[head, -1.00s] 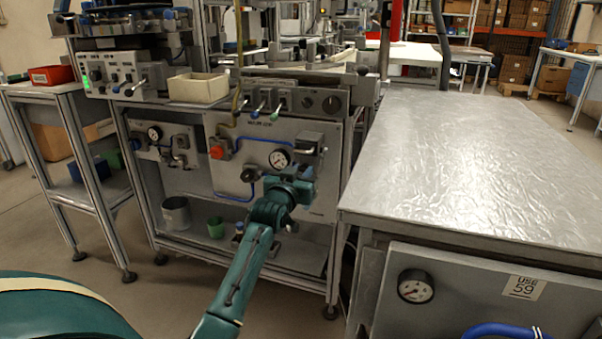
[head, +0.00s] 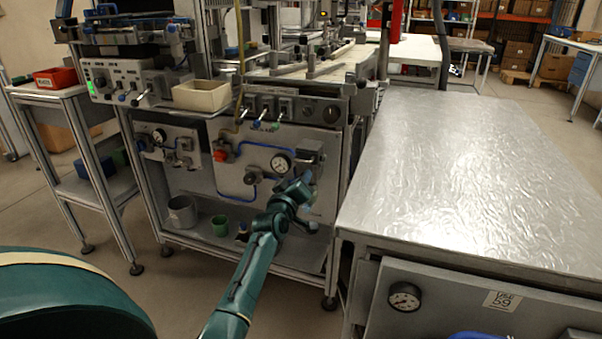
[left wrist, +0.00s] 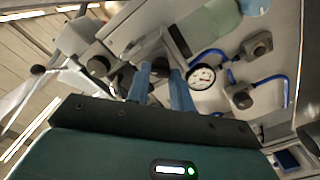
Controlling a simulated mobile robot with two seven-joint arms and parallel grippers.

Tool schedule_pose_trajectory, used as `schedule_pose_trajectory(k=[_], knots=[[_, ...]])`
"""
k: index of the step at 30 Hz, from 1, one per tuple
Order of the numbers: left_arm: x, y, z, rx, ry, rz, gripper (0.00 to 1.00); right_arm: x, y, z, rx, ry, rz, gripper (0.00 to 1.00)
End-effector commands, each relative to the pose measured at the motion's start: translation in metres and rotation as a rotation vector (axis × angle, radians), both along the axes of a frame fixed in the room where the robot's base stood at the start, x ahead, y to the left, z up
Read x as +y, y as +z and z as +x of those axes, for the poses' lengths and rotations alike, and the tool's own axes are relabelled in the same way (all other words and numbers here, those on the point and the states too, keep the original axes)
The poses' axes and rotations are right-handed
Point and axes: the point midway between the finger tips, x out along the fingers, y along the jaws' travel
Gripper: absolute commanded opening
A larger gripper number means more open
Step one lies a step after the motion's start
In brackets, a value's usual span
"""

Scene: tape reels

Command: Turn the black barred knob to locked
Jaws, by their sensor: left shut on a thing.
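My left gripper (head: 305,180) is at the lower panel of the bench, just right of and below the white pressure gauge (head: 281,163). In the left wrist view its two blue fingers (left wrist: 160,76) are shut on a dark part, which appears to be the black barred knob (left wrist: 158,68). The fingers cover much of it, so its bar and any locked mark cannot be read. A grey valve block (head: 309,152) sits just above the gripper. The gauge also shows right beside the fingers in the left wrist view (left wrist: 203,77). My right gripper is not in view.
A black round dial (head: 331,114) and several small levers (head: 267,112) are on the panel above. Blue hose and a red knob (head: 220,155) lie left of the gauge. A metal-topped table (head: 470,180) stands close on the right. A green cup (head: 220,226) is on the lower shelf.

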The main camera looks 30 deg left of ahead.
Motion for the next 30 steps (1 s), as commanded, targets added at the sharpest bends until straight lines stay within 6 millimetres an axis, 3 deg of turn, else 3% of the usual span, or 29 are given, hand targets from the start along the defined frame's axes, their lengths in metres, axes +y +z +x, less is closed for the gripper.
schedule_pose_trajectory(k=[6, 18, 30], knots=[[0.0, 0.001, 0.0, -0.047, 0.0, -0.202, 0.0, -0.005, 0.015, -0.002, -0.005, -0.023, 0.027, 0.36], [0.001, -0.001, 0.0, -0.133, 0.002, -0.554, 0.0, -0.008, 0.025, -0.004, -0.01, -0.04, 0.055, 0.36], [0.001, -0.002, 0.0, -0.187, 0.0, -0.778, 0.0, -0.01, 0.028, -0.005, -0.012, -0.048, 0.061, 0.36]])
